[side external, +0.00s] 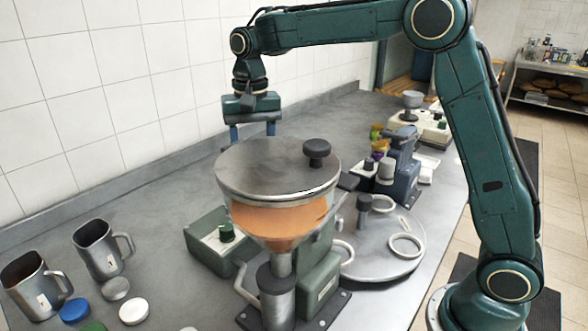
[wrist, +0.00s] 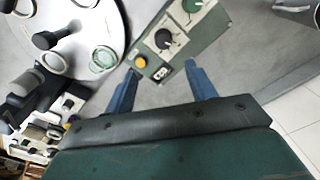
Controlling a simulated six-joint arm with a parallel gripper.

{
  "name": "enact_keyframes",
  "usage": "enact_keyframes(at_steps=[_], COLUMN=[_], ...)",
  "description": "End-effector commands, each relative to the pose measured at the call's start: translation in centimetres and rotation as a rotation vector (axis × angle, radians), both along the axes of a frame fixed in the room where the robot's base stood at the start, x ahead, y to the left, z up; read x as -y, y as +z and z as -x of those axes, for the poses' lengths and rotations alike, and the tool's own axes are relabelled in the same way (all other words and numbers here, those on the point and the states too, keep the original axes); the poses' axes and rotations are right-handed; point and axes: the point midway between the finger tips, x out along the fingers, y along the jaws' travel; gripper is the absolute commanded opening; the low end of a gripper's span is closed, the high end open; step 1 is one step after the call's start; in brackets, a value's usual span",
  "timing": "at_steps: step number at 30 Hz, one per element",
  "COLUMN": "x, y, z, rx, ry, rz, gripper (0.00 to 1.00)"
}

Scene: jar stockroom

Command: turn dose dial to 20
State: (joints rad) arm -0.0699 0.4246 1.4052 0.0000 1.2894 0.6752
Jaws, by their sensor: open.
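A green control box (side external: 205,242) stands on the counter behind the hopper, with a green knob (side external: 226,232) on its pale panel. In the wrist view the box (wrist: 182,52) shows a black dial knob (wrist: 163,38) on a white plate, a green knob (wrist: 192,5) at the top edge and a yellow button (wrist: 140,62). I cannot read any dial numbers or tell which knob is the dose dial. My gripper (side external: 252,136) is open and empty, pointing down above and behind the hopper. In the wrist view its blue fingertips (wrist: 161,68) appear either side of the box's near end.
The large lidded hopper (side external: 262,168) stands in front of the box. A round metal plate with rings (side external: 380,262) is to its right. Metal jugs (side external: 100,248) and coloured lids (side external: 133,311) are at the left. The counter along the wall is fairly clear.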

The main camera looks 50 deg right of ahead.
Motion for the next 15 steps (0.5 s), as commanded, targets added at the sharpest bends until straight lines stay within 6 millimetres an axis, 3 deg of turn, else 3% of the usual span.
enact_keyframes(at_steps=[6, 15], x=[-0.26, -0.26], y=[-1.12, -1.43], z=[-1.26, -1.29], rx=[-0.022, -0.023], ry=[-0.027, -0.029], rz=[0.001, 0.001], gripper=[0.56, 0.56])
